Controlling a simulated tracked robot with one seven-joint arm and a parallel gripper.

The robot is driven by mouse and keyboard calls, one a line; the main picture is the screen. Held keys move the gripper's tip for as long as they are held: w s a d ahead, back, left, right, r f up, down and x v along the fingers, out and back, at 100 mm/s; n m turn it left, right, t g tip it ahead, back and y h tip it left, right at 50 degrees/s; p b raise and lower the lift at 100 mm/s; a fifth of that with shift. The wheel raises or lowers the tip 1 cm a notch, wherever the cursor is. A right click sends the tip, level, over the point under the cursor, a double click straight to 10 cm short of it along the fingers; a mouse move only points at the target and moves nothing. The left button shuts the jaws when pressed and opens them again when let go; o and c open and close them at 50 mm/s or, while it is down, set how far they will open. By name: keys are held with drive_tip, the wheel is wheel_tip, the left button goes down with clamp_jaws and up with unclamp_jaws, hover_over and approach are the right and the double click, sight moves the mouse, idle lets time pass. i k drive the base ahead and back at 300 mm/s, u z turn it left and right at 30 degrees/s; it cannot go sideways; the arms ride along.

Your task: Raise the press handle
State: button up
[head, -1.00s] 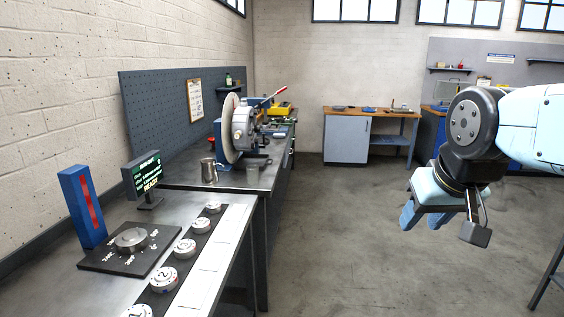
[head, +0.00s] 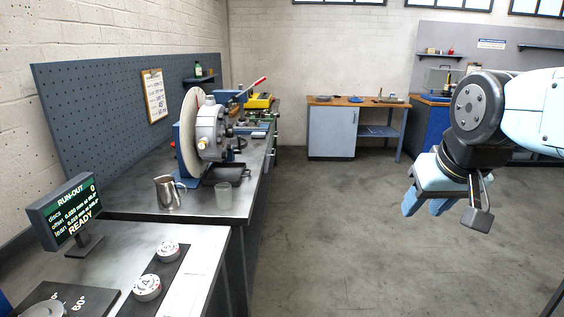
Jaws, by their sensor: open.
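A lever with a red grip (head: 258,82) slants up to the right behind the round rotor machine on the left bench. It seems to belong to a blue device (head: 229,101), mostly hidden by the machine; I cannot tell for sure that it is the press.
The floor (head: 330,230) right of the bench is clear.

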sight(234, 98)
drive_tip(key=z, duration=0.05)
drive_tip(key=i, duration=3.85)
drive_tip(key=u, duration=0.15)
